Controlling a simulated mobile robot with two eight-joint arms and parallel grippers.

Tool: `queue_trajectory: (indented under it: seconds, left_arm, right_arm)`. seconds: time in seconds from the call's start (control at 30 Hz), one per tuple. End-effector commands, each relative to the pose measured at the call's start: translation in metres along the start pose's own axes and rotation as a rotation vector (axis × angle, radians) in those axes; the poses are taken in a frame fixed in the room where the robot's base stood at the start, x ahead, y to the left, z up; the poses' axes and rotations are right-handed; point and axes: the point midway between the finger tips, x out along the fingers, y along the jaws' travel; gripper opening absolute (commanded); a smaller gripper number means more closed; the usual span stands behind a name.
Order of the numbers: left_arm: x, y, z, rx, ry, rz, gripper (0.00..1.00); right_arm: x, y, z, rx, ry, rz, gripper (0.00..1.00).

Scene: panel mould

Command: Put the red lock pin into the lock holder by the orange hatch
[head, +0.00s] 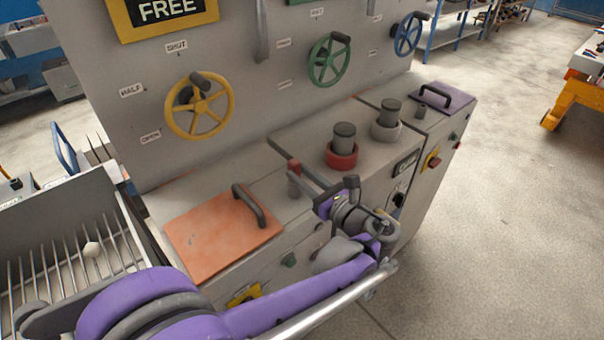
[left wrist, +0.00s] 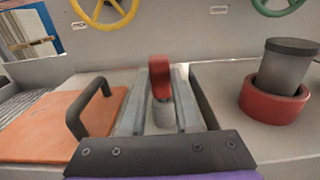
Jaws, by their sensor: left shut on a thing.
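The red lock pin (head: 294,168) stands about upright to the right of the orange hatch (head: 215,238). My left gripper (head: 299,172) is shut on the pin, its fingers reaching in from the right. In the left wrist view the red pin (left wrist: 160,75) shows between the two grey fingers, with the orange hatch (left wrist: 45,135) to their left. A short grey cylinder (left wrist: 164,116) shows directly below the red part; it looks like the lock holder. I cannot tell whether the pin is inside it or just above it. My right gripper is not in view.
A red-collared knob (head: 343,155) and a grey one (head: 386,122) stand on the bench to the right. The orange hatch has a raised black handle (head: 249,206). Handwheels, the yellow one (head: 199,105) nearest, are on the upright panel behind.

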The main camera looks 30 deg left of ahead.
Motion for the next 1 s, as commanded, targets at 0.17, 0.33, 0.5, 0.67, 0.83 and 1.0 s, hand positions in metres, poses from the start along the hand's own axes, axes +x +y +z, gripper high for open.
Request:
queue_trajectory:
  seconds: [0.17,0.33,0.5,0.67,0.83,1.0]
  left_arm:
    - [0.0,0.0,-0.004,0.0,0.0,0.0,0.35]
    - [0.0,0.0,-0.003,0.0,0.0,0.0,0.66]
    - [0.0,0.0,-0.003,0.0,0.0,0.0,0.67]
    - [-0.002,0.0,-0.003,0.0,0.0,-0.001,0.67]
    - [-0.023,-0.001,-0.004,0.0,0.001,-0.005,0.67]
    - [-0.058,-0.001,-0.004,0.0,0.001,-0.006,0.67]
  right_arm:
    - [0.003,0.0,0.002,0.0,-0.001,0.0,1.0]
    - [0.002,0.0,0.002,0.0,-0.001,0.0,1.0]
    - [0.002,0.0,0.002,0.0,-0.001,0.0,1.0]
    - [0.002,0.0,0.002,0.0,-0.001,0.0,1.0]
    - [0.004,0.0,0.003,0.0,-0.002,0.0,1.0]
    - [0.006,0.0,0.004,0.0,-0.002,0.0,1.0]
